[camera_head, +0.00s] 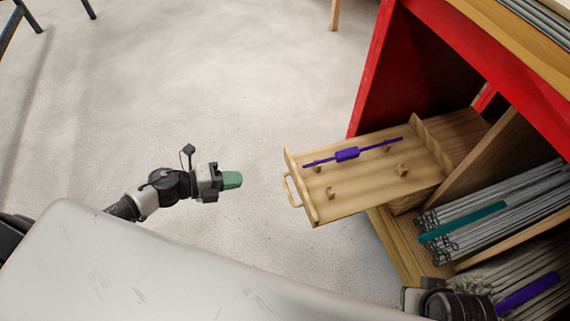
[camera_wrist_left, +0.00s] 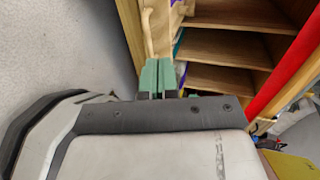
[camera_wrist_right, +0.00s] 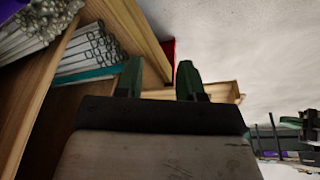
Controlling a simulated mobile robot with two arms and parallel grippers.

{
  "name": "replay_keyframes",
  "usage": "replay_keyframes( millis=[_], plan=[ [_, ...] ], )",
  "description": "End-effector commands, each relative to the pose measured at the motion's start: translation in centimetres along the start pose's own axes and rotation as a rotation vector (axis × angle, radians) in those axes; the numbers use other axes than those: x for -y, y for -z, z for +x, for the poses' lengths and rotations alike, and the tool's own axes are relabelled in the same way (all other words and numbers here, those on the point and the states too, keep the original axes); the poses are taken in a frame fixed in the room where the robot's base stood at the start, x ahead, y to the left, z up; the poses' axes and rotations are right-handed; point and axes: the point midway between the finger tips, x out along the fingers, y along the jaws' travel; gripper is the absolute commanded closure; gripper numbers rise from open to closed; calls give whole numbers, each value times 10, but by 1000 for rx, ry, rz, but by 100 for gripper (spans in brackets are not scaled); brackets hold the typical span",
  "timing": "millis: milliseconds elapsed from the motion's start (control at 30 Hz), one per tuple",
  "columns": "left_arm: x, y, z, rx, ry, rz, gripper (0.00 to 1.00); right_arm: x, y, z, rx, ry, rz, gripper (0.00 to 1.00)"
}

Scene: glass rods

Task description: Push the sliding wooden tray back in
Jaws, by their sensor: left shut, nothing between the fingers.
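The sliding wooden tray (camera_head: 350,205) sticks out of the red and wooden cabinet. Its handle (camera_head: 291,190) faces left, toward my left gripper. A purple rod with a thicker middle (camera_head: 347,154) lies across small wooden supports on the tray. My left gripper (camera_head: 234,180) is shut and empty, with green fingertips pointing at the tray, a clear gap left of the handle. Its closed fingertips also show in the left wrist view (camera_wrist_left: 158,78). My right gripper (camera_wrist_right: 160,80) is open and empty in front of the cabinet shelves; its fingertips are not clear in the head view.
The red side panel (camera_head: 373,70) stands behind the tray. Lower shelves hold several clear rods (camera_head: 465,215), a teal rod (camera_head: 462,222) and a purple rod (camera_head: 528,291). The pale floor (camera_head: 200,80) left of the tray is free.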

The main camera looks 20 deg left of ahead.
Motion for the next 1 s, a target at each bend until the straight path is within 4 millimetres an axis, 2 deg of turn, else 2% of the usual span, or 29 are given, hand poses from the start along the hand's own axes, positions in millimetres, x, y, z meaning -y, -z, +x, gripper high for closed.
replay_keyframes(
  millis=[167,333,600,800,1000],
  plan=[
    [2,0,18,-4,4,5,100,0,0,-8,-5,-1,0,62],
    [2,0,54,-3,5,3,100,0,-2,-12,-8,-2,1,62],
    [4,0,108,-1,4,2,100,0,-3,-6,-7,-2,1,62],
    [12,0,131,0,2,1,100,0,-4,-5,-7,-2,1,62],
    [13,0,137,0,0,0,100,0,-4,-5,-6,-2,1,62]
  ],
)
